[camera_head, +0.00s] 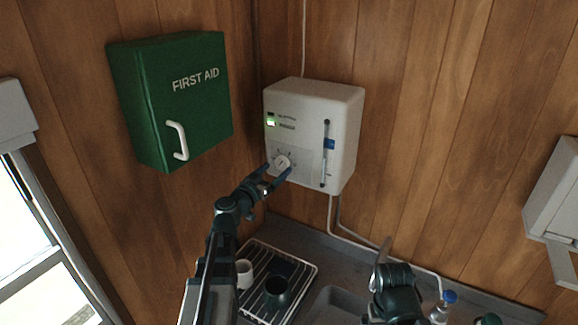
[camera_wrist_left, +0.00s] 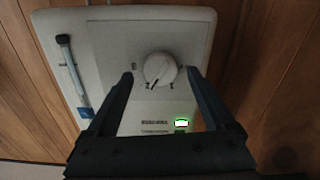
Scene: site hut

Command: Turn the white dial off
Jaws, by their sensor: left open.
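The white dial (camera_head: 282,162) is a round knob with a dark pointer mark on the front of a white wall-mounted heater box (camera_head: 345,110). In the left wrist view, which shows the box upside down, the dial (camera_wrist_left: 158,68) has its pointer toward the lower left. My left gripper (camera_head: 279,169) is open at the dial. Its fingers stand on either side of the dial in the wrist view (camera_wrist_left: 160,74); I cannot tell whether they touch it. A green indicator (camera_head: 271,121) is lit on the box. Part of my right arm shows low in the head view; its jaw state is unclear.
A green first aid cabinet (camera_head: 195,110) hangs left of the box. Below are a drying rack (camera_head: 308,267) with a white cup (camera_head: 244,274) and a dark mug (camera_head: 277,291), a sink (camera_head: 335,296) and a blue-capped bottle (camera_head: 441,307). A blue-marked gauge tube (camera_head: 326,155) runs beside the dial.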

